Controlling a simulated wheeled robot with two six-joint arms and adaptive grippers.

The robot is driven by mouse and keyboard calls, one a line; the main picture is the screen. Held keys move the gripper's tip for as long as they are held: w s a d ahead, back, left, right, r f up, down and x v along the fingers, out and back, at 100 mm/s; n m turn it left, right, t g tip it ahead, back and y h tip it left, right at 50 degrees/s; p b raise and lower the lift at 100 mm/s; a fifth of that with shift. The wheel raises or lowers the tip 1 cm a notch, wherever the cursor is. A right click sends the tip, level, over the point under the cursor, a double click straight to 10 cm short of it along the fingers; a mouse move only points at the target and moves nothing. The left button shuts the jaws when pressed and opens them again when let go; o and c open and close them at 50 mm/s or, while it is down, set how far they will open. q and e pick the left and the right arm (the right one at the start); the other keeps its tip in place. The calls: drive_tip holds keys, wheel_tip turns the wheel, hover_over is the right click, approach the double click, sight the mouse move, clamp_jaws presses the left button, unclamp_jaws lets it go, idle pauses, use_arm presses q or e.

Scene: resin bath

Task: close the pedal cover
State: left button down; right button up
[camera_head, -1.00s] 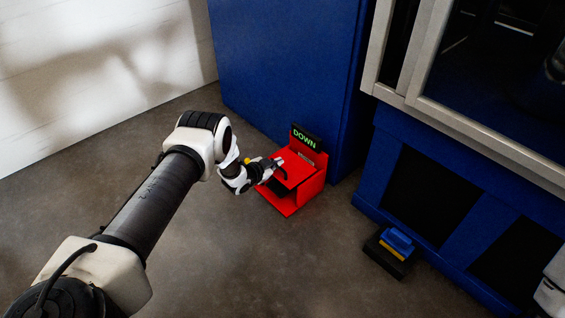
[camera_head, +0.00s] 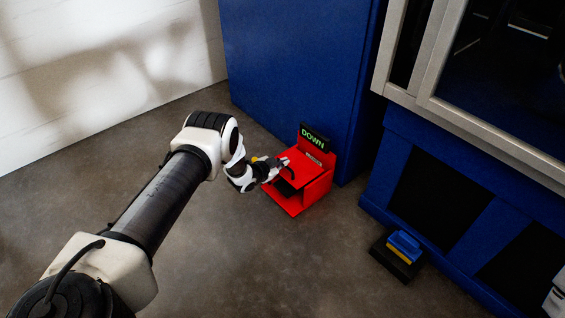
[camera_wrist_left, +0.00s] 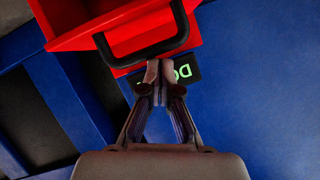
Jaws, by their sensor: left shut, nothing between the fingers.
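The red pedal housing (camera_head: 317,190) stands on the floor against the blue cabinet, with a black "DOWN" sign (camera_head: 314,138) at its back. Its red cover (camera_head: 303,168) sits over the front opening, with a dark handle at its edge; I cannot tell its exact angle. My left gripper (camera_head: 284,166) is at the cover's left edge, beside the handle. In the left wrist view the black handle (camera_wrist_left: 150,55) loops from the red part, and the shut, empty fingertips (camera_wrist_left: 160,72) are close to it. Whether they touch is unclear. My right gripper is not clearly seen.
A black foot pedal with a blue and yellow top (camera_head: 403,246) lies on the floor to the right. The blue cabinet (camera_head: 295,70) and the machine with a framed window (camera_head: 480,120) stand behind. The grey floor in front is clear.

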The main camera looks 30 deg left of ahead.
use_arm(q)
drive_tip(key=r+p, duration=0.1)
drive_tip(key=r, duration=0.2)
drive_tip(key=w+r+p, duration=0.1)
drive_tip(key=shift+d+r+p, duration=0.15)
drive_tip(key=shift+r+p, duration=0.2)
drive_tip(key=shift+r, duration=0.05)
drive_tip(key=a+p+v, duration=0.1)
drive_tip(key=p+v, duration=0.3)
drive_tip(key=v, duration=0.5)
drive_tip(key=shift+s+a+p, duration=0.25)
drive_tip(key=shift+a+p, duration=0.1)
drive_tip(key=shift+a, duration=0.05)
